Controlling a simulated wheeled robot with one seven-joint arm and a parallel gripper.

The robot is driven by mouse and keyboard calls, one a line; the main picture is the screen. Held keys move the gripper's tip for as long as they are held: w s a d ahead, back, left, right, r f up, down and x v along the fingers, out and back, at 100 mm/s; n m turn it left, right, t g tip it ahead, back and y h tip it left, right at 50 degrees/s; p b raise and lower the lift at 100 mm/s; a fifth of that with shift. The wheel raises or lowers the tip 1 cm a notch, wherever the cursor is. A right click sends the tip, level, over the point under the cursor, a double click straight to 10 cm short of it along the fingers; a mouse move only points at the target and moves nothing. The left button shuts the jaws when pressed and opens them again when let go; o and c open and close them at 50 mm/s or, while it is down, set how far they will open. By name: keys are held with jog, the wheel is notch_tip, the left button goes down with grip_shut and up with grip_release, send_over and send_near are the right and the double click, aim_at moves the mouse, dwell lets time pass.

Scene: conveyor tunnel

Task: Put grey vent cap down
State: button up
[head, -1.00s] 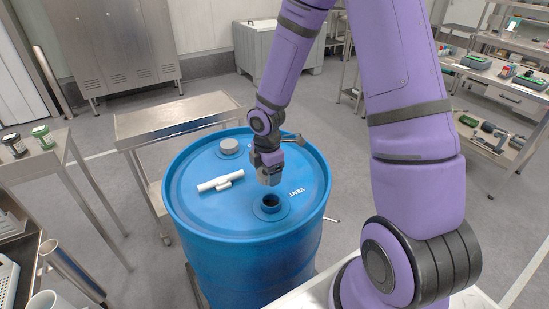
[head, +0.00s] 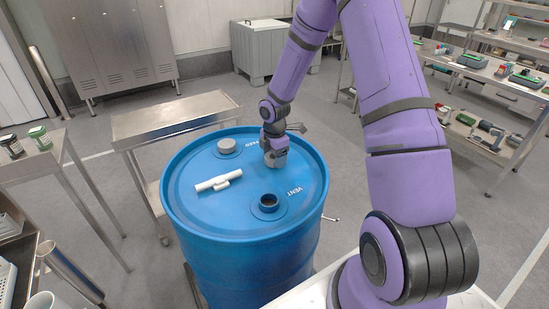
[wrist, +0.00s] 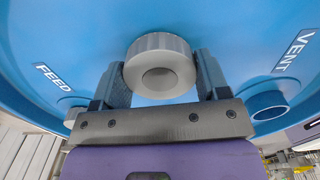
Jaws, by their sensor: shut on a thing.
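The grey vent cap (wrist: 160,68) is a round, knurled cap with a hollow in its middle. My gripper (head: 276,158) is shut on it, and in the wrist view the fingers (wrist: 160,75) press it from both sides. The cap is low over the blue drum lid (head: 232,230), near its far right part; I cannot tell whether it touches the lid. The open vent port (head: 268,203) stands nearer the front, beside the VENT label (wrist: 293,52).
A grey cap (head: 227,146) sits at the feed port at the back of the lid. A white fitting (head: 218,181) lies on the lid's left part. A steel cart (head: 175,118) stands behind the drum. The lid's front left is clear.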

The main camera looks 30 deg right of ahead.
jog(key=shift+f, duration=0.35)
jog(key=shift+f, duration=0.1)
jog(key=o, duration=1.1)
